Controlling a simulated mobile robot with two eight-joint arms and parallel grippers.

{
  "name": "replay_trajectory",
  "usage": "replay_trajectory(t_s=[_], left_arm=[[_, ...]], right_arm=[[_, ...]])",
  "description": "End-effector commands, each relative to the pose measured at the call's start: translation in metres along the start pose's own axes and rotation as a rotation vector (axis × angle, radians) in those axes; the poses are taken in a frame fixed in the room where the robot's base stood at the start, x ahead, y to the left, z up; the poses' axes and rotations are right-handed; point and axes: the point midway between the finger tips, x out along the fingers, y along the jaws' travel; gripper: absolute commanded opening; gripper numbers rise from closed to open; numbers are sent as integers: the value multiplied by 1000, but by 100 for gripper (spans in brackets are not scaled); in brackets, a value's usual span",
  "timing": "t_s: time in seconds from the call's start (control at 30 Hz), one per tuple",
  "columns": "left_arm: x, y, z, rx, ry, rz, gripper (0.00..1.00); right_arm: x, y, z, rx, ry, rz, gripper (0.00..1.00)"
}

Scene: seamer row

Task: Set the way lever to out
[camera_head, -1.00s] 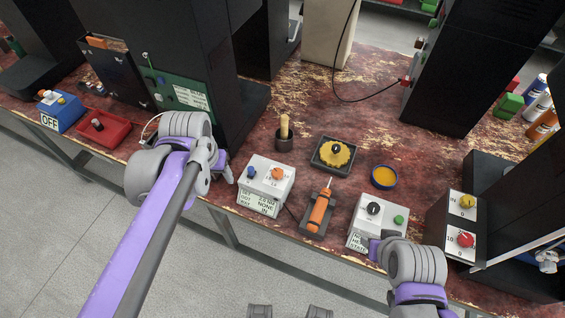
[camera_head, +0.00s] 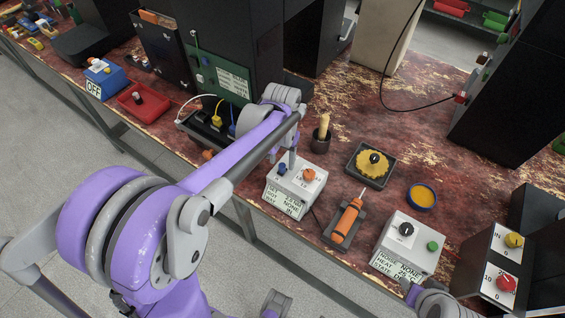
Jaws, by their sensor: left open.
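The white control box (camera_head: 300,202) stands near the front edge of the bench, with a blue knob (camera_head: 282,169), an orange knob (camera_head: 309,175) and a small display (camera_head: 285,202). The display reads NONE and, on its bottom line, IN. My left gripper (camera_head: 288,166) is open and points down over the back of this box, close to the blue knob. I cannot make out the way lever; the gripper covers part of the box top.
An orange screwdriver (camera_head: 347,220) lies in a dark holder right of the box. Another white box (camera_head: 409,247), a yellow dial in a tray (camera_head: 371,163), a yellow-filled dish (camera_head: 422,196) and a wooden-handled tool (camera_head: 323,127) stand nearby. A tall black machine with a green panel (camera_head: 212,72) rises behind.

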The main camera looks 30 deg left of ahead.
Motion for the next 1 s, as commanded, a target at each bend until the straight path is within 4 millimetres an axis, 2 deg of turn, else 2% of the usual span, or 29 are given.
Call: replay_trajectory(t_s=[0.13,0.47,0.8,1.0], left_arm=[[14,0,0,0,0,0,57],[17,0,0,0,1,0,57],[17,0,0,0,1,0,0],[17,0,0,0,1,0,0]], right_arm=[[1,0,1,0,-1,0,45],[2,0,1,0,-1,0,45],[2,0,1,0,-1,0,45],[2,0,1,0,-1,0,45]])
